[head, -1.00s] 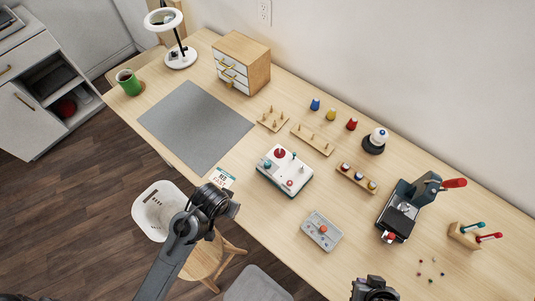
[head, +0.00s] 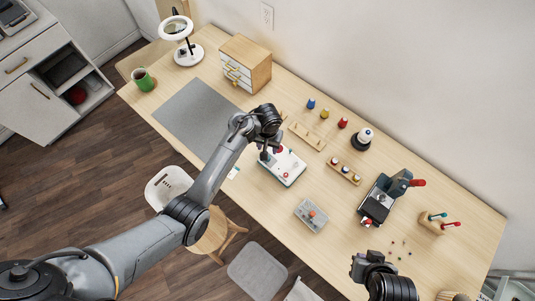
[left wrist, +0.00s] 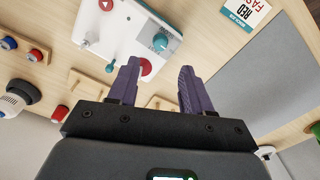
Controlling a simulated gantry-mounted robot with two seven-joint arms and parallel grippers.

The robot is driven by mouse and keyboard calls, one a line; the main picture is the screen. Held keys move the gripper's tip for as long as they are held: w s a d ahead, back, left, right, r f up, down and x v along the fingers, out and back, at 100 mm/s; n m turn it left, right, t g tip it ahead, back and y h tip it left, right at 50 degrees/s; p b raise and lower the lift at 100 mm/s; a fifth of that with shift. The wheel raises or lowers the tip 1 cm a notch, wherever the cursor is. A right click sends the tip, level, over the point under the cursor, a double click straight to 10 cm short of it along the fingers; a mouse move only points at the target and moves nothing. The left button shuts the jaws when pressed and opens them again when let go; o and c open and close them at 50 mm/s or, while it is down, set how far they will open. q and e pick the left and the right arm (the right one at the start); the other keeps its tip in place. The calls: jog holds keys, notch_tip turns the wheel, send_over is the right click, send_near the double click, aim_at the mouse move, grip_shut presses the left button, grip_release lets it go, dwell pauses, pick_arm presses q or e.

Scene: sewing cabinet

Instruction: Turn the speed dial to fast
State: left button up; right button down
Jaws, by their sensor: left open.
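A white control box (head: 288,172) with a teal edge sits mid-table, partly hidden behind my left gripper. In the left wrist view the box (left wrist: 115,28) carries a teal knob (left wrist: 160,42), a red round knob (left wrist: 145,67) and a red button with a white triangle (left wrist: 107,5). I cannot tell for certain which is the speed dial. My left gripper (head: 268,150) is open and empty above the far-left part of the box. Its purple fingers (left wrist: 158,82) point towards the red and teal knobs. My right gripper (head: 364,266) is at the lower right, its fingers unclear.
A card (left wrist: 247,12) with "RED" and "FA" lies beside the box. A grey box with a red knob (head: 311,215) stands in front. A peg rack (head: 307,135), a block with small caps (head: 343,172) and a black press (head: 388,195) stand nearby. The grey mat (head: 190,110) is clear.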

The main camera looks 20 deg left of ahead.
pick_arm(q)
notch_tip(320, 180, down, 9)
jog(key=shift+r+b, duration=0.15)
jog(key=shift+b, duration=1)
grip_shut()
